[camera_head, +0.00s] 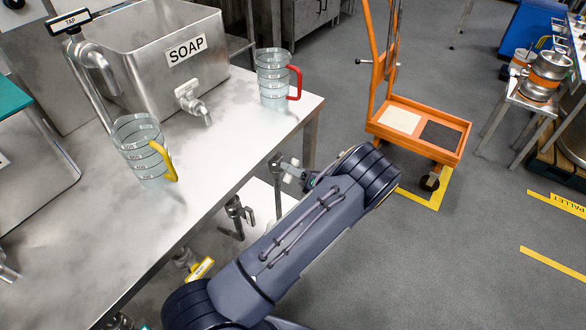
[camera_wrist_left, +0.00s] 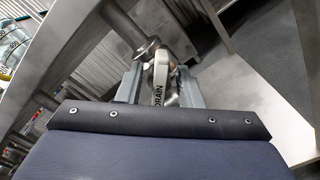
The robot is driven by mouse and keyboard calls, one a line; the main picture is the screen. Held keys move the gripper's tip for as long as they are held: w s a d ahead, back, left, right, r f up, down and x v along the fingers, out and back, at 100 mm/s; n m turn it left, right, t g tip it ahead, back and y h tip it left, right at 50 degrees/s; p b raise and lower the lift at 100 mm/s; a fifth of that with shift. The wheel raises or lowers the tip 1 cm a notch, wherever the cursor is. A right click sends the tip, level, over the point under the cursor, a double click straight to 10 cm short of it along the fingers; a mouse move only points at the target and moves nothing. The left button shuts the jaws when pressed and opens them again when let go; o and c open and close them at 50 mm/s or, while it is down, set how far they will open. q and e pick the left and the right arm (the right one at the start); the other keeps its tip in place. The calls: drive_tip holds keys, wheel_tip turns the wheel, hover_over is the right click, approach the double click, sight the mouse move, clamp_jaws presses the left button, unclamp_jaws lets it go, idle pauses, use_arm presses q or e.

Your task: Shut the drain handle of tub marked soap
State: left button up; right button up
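The metal tub marked SOAP (camera_head: 160,65) stands on the steel table at the upper left of the head view. A pale drain handle lettered DRAIN (camera_wrist_left: 159,82) shows in the left wrist view, beside a metal valve and pipe (camera_wrist_left: 148,46). My left gripper (camera_wrist_left: 160,85) has one finger on each side of this handle, with gaps visible, so it looks open around it. In the head view the left gripper (camera_head: 291,171) is small, by a vertical pipe (camera_head: 277,170) under the table's right end. My right gripper is not in view.
Measuring jugs with a red handle (camera_head: 273,78) and a yellow handle (camera_head: 143,148) stand on the steel table (camera_head: 100,240). Another drain pipe (camera_head: 237,212) and a yellow tag (camera_head: 201,269) are below its edge. An orange trolley (camera_head: 452,155) stands right; grey floor is open beyond.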

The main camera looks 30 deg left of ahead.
use_arm(q)
drive_tip(key=d, duration=0.7)
drive_tip(key=shift+s+d, duration=0.3)
drive_tip(key=shift+d, duration=0.1)
